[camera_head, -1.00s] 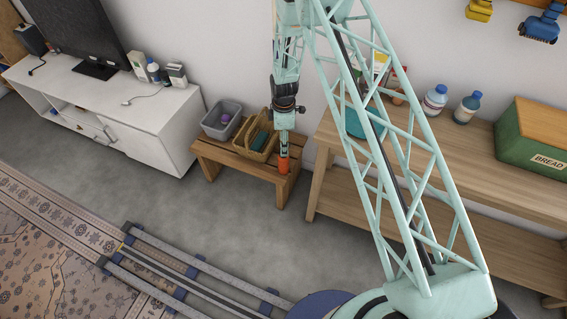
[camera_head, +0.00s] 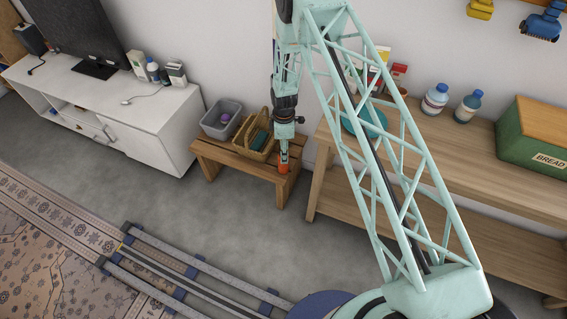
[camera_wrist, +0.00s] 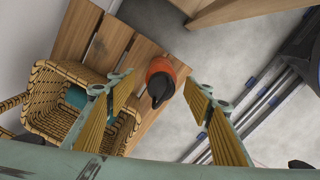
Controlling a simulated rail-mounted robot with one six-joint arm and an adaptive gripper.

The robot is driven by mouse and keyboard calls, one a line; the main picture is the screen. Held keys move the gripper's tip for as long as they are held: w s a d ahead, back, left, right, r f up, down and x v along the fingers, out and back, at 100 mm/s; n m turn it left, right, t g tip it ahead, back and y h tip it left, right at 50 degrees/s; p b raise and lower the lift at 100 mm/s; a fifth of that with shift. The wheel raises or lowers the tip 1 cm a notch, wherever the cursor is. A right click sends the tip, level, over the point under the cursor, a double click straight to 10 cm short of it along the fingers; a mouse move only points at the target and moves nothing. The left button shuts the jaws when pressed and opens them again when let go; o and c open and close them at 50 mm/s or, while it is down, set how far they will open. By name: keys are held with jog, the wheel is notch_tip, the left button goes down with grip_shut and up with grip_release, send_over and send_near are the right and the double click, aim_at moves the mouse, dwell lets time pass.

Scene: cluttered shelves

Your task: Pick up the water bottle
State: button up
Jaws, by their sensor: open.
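An orange bottle with a black cap (camera_head: 283,169) stands at the right end of the low wooden bench (camera_head: 212,152). My gripper (camera_head: 284,153) hangs over it, pointing down, and hides part of it in the head view. In the wrist view the bottle (camera_wrist: 161,68) lies between and beyond the two spread fingers of my gripper (camera_wrist: 153,92), with a gap on each side. The gripper is open and holds nothing. I cannot tell from these views whether the fingertips are level with the cap.
A wicker basket (camera_wrist: 42,113) stands on the bench near the left finger; a grey bin (camera_head: 211,130) is beyond it. A wooden table (camera_head: 320,190) is close on the right, bearing two blue-capped bottles and a green bread box (camera_head: 510,145).

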jog(key=shift+f, duration=1.15)
jog(key=shift+s+f+b, duration=0.1)
jog(key=shift+f+b, duration=0.5)
jog(key=shift+f, duration=2)
jog(key=shift+c, duration=0.2)
jog(key=c, duration=1.1)
jog(key=shift+o, duration=0.2)
jog(key=shift+r, duration=0.15)
jog(key=shift+r+p, duration=0.7)
jog(key=shift+r, duration=4.2)
